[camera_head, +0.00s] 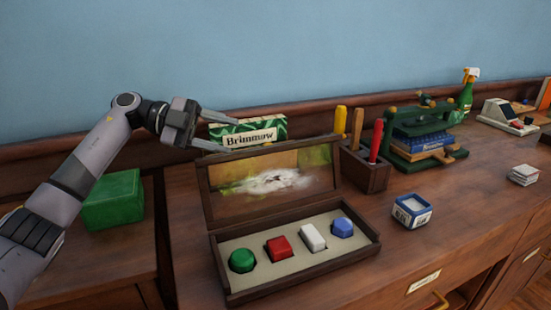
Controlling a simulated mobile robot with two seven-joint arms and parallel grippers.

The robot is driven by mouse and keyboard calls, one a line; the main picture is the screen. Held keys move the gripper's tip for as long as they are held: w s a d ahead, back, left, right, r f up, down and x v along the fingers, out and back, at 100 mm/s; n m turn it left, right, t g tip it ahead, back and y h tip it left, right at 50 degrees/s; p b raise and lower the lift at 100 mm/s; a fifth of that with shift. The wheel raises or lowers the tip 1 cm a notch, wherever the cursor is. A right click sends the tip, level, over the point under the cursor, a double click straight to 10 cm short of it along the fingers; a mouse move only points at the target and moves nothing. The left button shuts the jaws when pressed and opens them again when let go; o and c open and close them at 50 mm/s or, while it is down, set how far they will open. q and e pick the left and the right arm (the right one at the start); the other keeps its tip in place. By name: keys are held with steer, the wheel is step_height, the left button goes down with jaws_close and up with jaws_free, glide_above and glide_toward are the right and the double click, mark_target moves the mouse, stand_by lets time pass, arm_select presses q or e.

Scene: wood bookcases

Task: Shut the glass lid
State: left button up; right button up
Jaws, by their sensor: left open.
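A wooden display box (308,279) stands on the wood counter with its glass lid (270,183) raised upright along the back edge. The lid has a wooden frame and its glass reflects light. Inside the box lie a green round piece (242,260), a red piece (280,248), a white piece (313,237) and a blue piece (342,227). My left gripper (222,132) is open and empty, above and behind the lid's upper left corner, by the Brimmow box. I cannot tell whether it touches either one. My right gripper is not in view.
A green Brimmow box (262,133) stands behind the lid. A wooden tool holder (364,170) with upright handled tools is close to the lid's right. A green box (113,202) sits at left. A green press (422,140) and small blue box (411,211) are to the right.

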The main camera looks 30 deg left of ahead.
mark_target(275, 178)
arm_select(q)
steer(key=x, duration=0.7)
steer(key=shift+w+f, duration=0.25)
steer(key=shift+f, duration=0.05)
steer(key=shift+c, duration=0.3)
jaws_close()
